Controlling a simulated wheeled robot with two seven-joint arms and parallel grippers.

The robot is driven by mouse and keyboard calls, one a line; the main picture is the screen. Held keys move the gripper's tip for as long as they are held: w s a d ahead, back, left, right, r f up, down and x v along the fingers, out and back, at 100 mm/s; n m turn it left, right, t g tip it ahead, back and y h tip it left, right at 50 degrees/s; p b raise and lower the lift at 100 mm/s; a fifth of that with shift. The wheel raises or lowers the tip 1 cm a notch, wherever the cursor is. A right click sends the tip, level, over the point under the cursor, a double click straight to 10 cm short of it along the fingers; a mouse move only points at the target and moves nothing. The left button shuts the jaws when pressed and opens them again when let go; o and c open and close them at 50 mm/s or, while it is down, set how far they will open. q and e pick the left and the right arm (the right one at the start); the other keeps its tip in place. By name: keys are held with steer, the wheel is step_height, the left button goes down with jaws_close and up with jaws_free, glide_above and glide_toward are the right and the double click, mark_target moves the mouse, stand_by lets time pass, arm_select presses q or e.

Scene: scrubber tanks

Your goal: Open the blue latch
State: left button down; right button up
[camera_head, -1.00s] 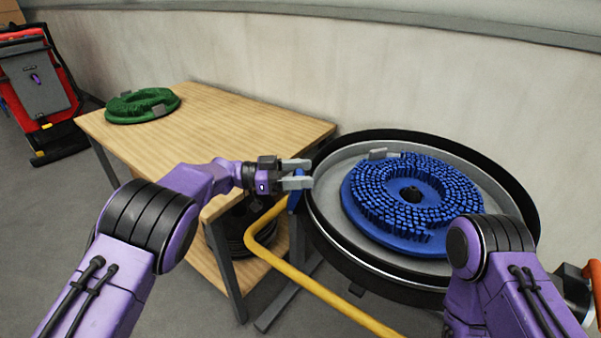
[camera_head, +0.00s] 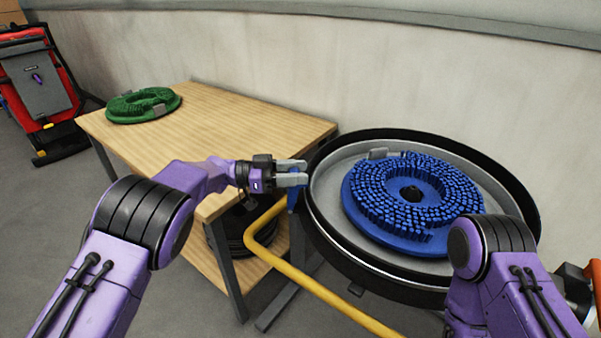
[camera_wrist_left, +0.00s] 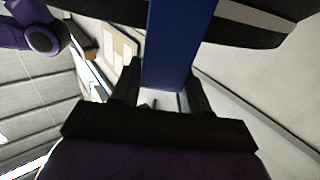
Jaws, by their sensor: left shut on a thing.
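The blue latch (camera_head: 293,199) hangs at the left rim of the round black tank (camera_head: 322,222). In the left wrist view the latch (camera_wrist_left: 175,50) runs down as a blue bar between the two dark fingers. My left gripper (camera_head: 292,173) is shut on the latch's upper part, beside the tank rim. Its fingers cover part of the latch in the head view. My right arm (camera_head: 500,265) shows at the lower right, but its gripper is out of view.
A blue bristle brush (camera_head: 415,200) lies in the tank. A wooden table (camera_head: 225,120) with a green brush (camera_head: 143,105) stands to the left. A yellow bar (camera_head: 310,285) runs in front of the tank. A red and grey machine (camera_head: 40,85) stands far left.

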arm_select(q)
steer(key=shift+a, duration=0.9)
steer(key=shift+s+a+f+h+b, duration=0.15)
steer(key=shift+a+h+b, duration=0.55)
steer(key=shift+a+b, duration=0.4)
steer(key=shift+a+f+h+b, duration=0.15)
steer(key=shift+a+h+b, duration=0.65)
steer(key=shift+b, duration=0.45)
steer(key=shift+a, duration=0.1)
